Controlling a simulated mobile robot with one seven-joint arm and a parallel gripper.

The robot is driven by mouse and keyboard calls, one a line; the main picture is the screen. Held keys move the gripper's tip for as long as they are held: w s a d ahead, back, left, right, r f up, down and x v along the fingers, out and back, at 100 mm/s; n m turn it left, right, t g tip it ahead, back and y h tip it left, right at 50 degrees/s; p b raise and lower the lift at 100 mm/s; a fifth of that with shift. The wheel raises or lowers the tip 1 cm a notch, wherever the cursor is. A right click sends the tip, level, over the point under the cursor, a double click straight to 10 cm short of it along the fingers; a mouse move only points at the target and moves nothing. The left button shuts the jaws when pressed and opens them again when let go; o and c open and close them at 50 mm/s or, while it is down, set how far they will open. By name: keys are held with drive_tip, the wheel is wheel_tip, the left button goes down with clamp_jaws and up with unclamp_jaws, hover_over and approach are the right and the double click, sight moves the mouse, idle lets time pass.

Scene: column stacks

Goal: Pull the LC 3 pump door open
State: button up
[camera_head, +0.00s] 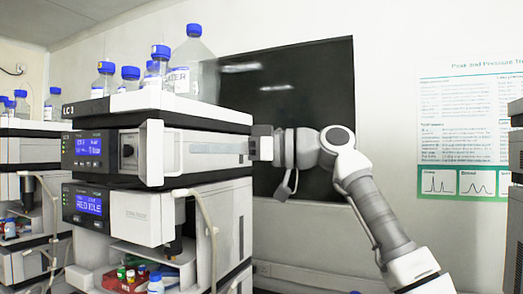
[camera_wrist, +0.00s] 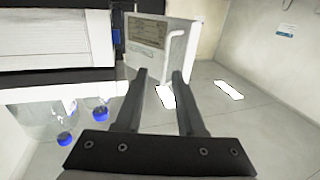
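Beside the knob is a white door panel (camera_head: 155,153) with an upright bracket-like handle. I cannot tell how far open it stands. The small label naming this stack is hard to read. In the wrist view a white panel (camera_wrist: 175,60) with a grey lined area and a handle (camera_wrist: 190,42) lies just beyond my fingertips. My gripper (camera_wrist: 160,77) is open, and I see nothing held between its fingers. In the head view it is at the stack's right side; its fingertips are hard to make out.
Below is a second module with a blue display (camera_head: 88,204) and hanging tubing. Blue-capped bottles (camera_head: 192,62) stand on top of the stack. Other stacks stand at the left and right edges. A dark wall panel (camera_head: 300,90) is behind my arm.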

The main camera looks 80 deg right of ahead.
drive_tip(key=s, duration=1.2)
drive_tip(key=shift+s+d, duration=0.15)
drive_tip(key=shift+s, duration=0.2)
